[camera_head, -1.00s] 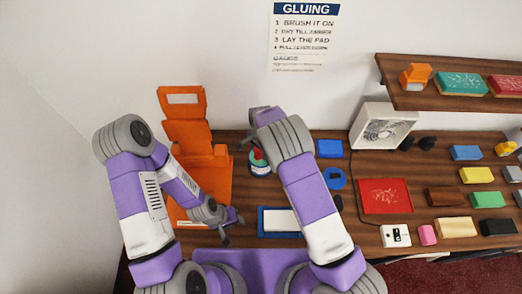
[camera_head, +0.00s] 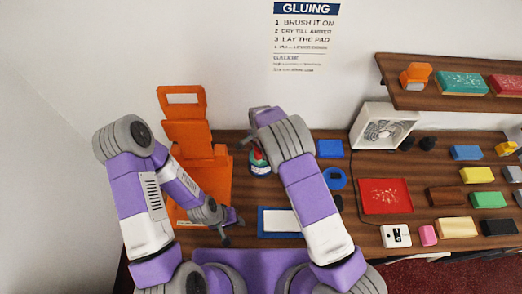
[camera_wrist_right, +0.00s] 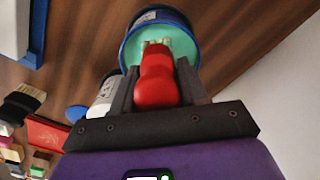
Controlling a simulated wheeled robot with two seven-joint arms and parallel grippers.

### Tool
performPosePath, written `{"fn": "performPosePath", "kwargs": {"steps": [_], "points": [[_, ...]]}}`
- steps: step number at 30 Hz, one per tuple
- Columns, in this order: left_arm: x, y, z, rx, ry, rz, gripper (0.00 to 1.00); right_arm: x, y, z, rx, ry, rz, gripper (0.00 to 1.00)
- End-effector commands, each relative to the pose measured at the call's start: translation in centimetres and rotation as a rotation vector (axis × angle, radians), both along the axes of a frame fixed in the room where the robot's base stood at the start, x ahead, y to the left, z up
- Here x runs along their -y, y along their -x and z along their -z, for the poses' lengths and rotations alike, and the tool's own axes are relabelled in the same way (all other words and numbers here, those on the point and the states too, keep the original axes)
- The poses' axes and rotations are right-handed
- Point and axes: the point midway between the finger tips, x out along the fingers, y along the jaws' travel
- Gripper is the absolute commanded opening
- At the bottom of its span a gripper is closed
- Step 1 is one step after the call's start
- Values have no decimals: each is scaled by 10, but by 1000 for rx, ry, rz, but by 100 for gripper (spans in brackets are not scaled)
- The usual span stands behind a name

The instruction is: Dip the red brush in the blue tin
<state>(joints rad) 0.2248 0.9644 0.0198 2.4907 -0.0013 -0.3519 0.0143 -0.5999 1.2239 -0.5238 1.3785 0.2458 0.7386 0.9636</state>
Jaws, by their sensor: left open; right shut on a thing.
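The blue tin (camera_head: 260,168) with a pale label stands on the counter, left of the middle in the head view. In the right wrist view the tin (camera_wrist_right: 127,55) shows its blue rim and a teal inside. My right gripper (camera_wrist_right: 156,88) is shut on the red brush (camera_wrist_right: 155,85). The brush's pale bristles overlap the tin's mouth; how deep they reach I cannot tell. In the head view my right arm hides most of that gripper. My left gripper (camera_head: 226,226) is open and empty, low by the orange stand's base.
An orange stand (camera_head: 185,135) rises left of the tin. A red tray (camera_head: 385,196) and a white fan box (camera_head: 383,125) are farther right.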

Motion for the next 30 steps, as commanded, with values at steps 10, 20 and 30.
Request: {"fn": "performPosePath", "kwargs": {"steps": [10, 20, 30], "points": [[0, 0, -11, 0, 0, 0, 43, 0, 1, -18, -1, 0, 0, 18], [0, 0, -26, 0, 0, 0, 43, 0, 1, -45, -2, 1, 0, 18], [0, 0, -39, 0, 0, 0, 43, 0, 1, -69, -2, 1, 0, 18]]}}
